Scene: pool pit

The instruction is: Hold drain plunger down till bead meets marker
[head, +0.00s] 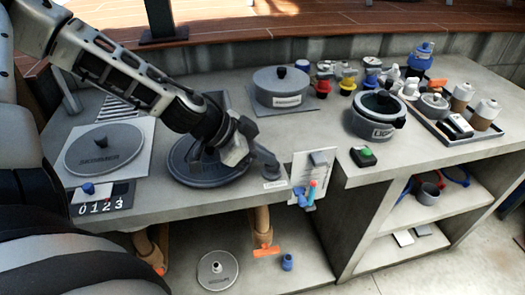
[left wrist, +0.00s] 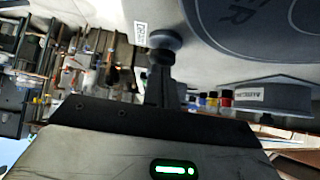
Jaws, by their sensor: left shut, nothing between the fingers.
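My left gripper (head: 268,161) is shut and empty, its fingertips pointing down at the counter's front edge. In the left wrist view its closed fingers (left wrist: 160,88) reach a dark round knob (left wrist: 164,46), which I take to be the drain plunger. The tips overlap the knob and seem to touch it; how far down it is I cannot tell. A small white label (left wrist: 140,34) lies beside it. Right of the gripper in the head view, a white panel (head: 303,165) carries a blue tube (head: 308,194) with a small red mark; bead and marker are too small to tell apart. My right gripper is out of view.
A dark round basin (head: 182,171) lies under my left arm. A lidded grey pot (head: 281,88) stands behind, and another pot (head: 379,118) and a green button (head: 363,156) stand to the right. A tray (head: 440,128) of containers is at far right. Shelves are open below.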

